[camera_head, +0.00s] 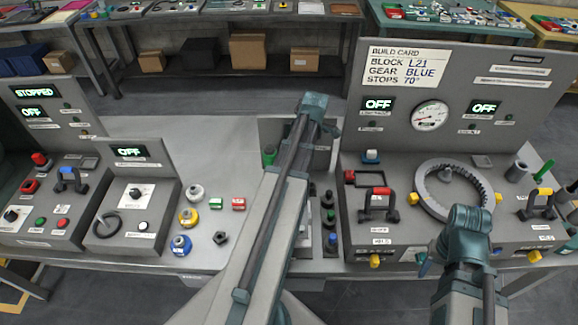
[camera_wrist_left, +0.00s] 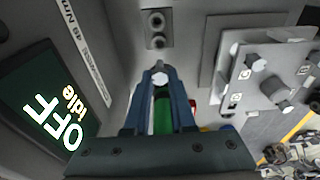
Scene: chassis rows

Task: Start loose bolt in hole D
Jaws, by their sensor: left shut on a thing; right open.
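My left gripper (camera_wrist_left: 161,82) is shut on a small pale hexagonal piece, which looks like the loose bolt (camera_wrist_left: 160,80), between its blue fingertips. Its shank is hidden. A lettered grey chassis block (camera_wrist_left: 262,70) with upright metal posts lies to the right in the left wrist view, apart from the jaws. In the head view my left forearm covers most of the block and the left jaws. My right gripper (camera_head: 426,265) is open, low over the right console, and partly hidden by its wrist.
A green cylinder (camera_wrist_left: 163,113) shows between the left fingers. A panel reading OFF idle (camera_wrist_left: 48,110) stands close on the left. In the head view, a large gear ring (camera_head: 428,203) is on the right console. A dark hex part (camera_head: 220,238) lies on the open bench.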

